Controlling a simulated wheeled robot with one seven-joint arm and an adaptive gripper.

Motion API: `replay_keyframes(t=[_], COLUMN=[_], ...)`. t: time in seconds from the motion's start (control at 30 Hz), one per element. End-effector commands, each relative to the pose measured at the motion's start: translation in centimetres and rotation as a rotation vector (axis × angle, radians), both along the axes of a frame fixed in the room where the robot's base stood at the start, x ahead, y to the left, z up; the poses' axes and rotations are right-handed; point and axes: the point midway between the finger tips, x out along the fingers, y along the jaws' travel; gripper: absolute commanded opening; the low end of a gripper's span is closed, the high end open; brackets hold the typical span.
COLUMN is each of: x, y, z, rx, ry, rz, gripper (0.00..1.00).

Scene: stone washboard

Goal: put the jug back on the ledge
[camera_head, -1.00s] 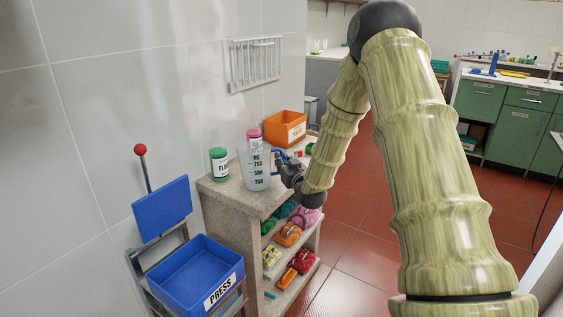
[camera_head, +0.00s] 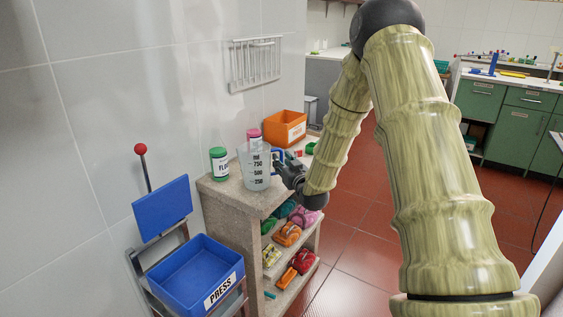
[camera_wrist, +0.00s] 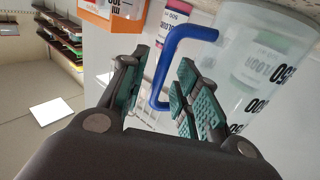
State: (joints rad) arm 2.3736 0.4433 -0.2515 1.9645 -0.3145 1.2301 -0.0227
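The jug (camera_head: 254,168) is a clear measuring jug with black marks and a blue handle. It stands upright on the stone ledge (camera_head: 234,194), near its front edge. My gripper (camera_head: 281,164) is at the handle, on the jug's right side. In the wrist view, the jug (camera_wrist: 262,65) fills the upper right, and the blue handle (camera_wrist: 164,68) passes between the two fingers of my gripper (camera_wrist: 157,98). The fingers are apart, with gaps seen beside the handle. The handle's lower end is partly hidden by the right finger.
An orange box (camera_head: 285,128) is farther back. Shelves below hold colourful items (camera_head: 288,234). A blue PRESS bin (camera_head: 196,271) stands at left, and a wall rack (camera_head: 256,64) hangs above.

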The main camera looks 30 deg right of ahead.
Motion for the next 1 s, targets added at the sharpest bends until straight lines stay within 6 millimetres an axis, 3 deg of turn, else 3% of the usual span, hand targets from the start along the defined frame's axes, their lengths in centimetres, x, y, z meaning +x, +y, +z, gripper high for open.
replay_keyframes(t=[0.4,0.6,0.77,0.87,1.0], x=[-7.4,-9.7,-10.5,-10.8,-11.9], y=[1.5,1.9,2.2,3.3,6.4], z=[-0.1,0.0,-0.4,-2.3,-8.1], rx=[0.000,0.000,0.002,0.009,0.031], ry=[0.002,0.001,0.008,0.058,0.205], rz=[0.000,-0.001,0.001,0.009,0.030], gripper=[0.31,0.31,0.31,0.31,0.31])
